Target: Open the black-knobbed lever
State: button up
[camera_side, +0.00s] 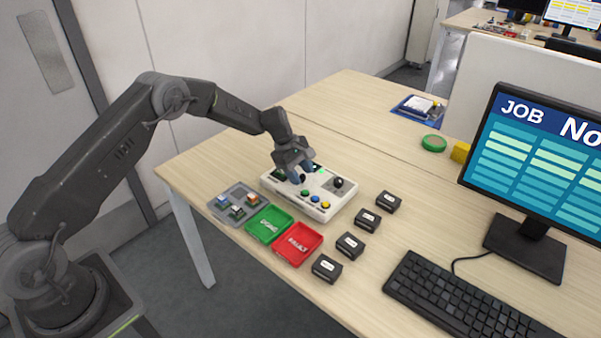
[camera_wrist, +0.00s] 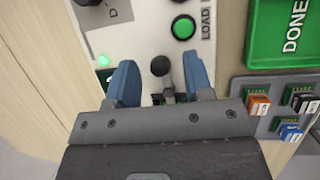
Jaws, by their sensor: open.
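The black-knobbed lever (camera_wrist: 160,67) shows in the wrist view on a white control box (camera_wrist: 150,25). Its round knob stands between the two blue fingers of my gripper (camera_wrist: 159,61), with a gap on each side. The lever's lower part and base are partly hidden by the gripper body. My gripper is open and holds nothing. In the side view my gripper (camera_side: 297,177) is low over the left part of the control box (camera_side: 320,204), with its fingers down, largely hiding the lever there.
A green button (camera_wrist: 183,27) marked LOAD and a lit green lamp (camera_wrist: 103,60) are near the lever. Another black knob (camera_side: 338,183) stands on the box's right part. A parts tray (camera_side: 222,206), a green tray (camera_side: 270,238) and a red tray (camera_side: 297,258) lie in front.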

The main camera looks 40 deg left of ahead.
jog(key=shift+c, duration=0.5)
grip_shut()
jog(key=shift+s+m, duration=0.1)
jog(key=shift+m, duration=0.2)
jog(key=m, duration=0.1)
jog(key=m+g, duration=0.1)
jog(key=m, duration=0.1)
jog(key=shift+s+a+g, duration=0.1)
jog(key=shift+s+g, duration=0.2)
jog(key=shift+s, duration=0.1)
jog(key=m, duration=0.1)
jog(key=m+g, duration=0.1)
jog(key=s+m, duration=0.1)
jog(key=shift+a+f+m, duration=0.1)
jog(key=shift+a+m, duration=0.2)
jog(key=m, duration=0.1)
jog(key=m+g, duration=0.1)
jog(key=m, duration=0.1)
jog(key=shift+s+a+g+y, duration=0.3)
jog(key=shift+s+a+g, duration=0.05)
jog(key=shift+a+g, duration=0.05)
jog(key=shift+s+a+m+g+y, duration=0.1)
jog(key=shift+a+m+g+y, duration=0.15)
jog(key=shift+m, duration=0.65)
jog(key=shift+s+a+m+g+y, duration=0.1)
jog(key=shift+a+m+g+y, duration=0.15)
jog(key=shift+m, duration=0.65)
